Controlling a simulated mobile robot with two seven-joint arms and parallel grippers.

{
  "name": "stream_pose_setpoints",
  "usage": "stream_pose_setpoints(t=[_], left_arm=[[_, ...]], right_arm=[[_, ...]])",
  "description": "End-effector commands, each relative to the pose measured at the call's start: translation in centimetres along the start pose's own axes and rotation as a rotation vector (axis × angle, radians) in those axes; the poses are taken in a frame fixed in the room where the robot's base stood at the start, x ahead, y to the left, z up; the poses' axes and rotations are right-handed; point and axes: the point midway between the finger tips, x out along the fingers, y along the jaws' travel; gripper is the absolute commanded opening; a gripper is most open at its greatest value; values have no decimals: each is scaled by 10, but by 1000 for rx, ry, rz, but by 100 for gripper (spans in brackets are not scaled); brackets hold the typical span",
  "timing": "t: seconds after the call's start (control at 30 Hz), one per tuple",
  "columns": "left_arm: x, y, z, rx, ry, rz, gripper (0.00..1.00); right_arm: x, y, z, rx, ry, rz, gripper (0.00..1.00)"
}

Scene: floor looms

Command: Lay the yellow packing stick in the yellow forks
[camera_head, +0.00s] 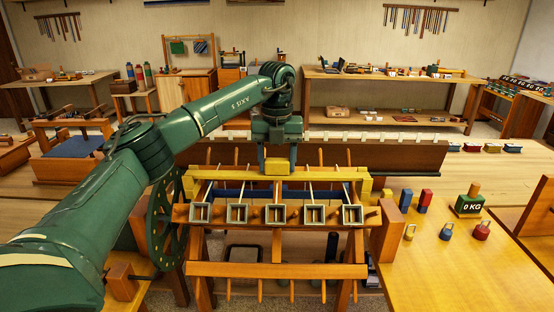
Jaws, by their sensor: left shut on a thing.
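The yellow packing stick (330,175) is a long bar lying level across the loom frame, with a yellow block (276,168) at its middle. My left gripper (277,167) points down from above and is shut on this block. Yellow fork pieces show at the frame's left side (190,187) and right side (366,188), close under the stick's ends. I cannot tell whether the stick touches them or hangs just above. My right gripper is not in view.
A row of square boxes (237,214) runs along the loom's front rail, with rods behind. A dark wheel (165,220) stands at the loom's left. On the right table, a green 0 KG weight (468,204) and small coloured weights (481,231) stand clear of the loom.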

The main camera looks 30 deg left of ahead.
Motion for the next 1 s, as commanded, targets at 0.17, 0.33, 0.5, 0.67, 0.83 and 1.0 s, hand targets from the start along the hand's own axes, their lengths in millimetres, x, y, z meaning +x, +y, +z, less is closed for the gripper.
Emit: stream_pose_setpoints(t=[0.17,0.33,0.5,0.67,0.83,1.0], left_arm=[[0,0,0,0,0,0,30],[0,0,0,0,0,0,30],[0,0,0,0,0,-1,30],[1,0,0,0,0,0,30],[6,0,0,0,0,0,30],[11,0,0,0,0,0,30]], right_arm=[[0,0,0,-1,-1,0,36],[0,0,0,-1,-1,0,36],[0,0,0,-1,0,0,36],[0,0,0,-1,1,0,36],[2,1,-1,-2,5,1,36],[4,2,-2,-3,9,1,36]])
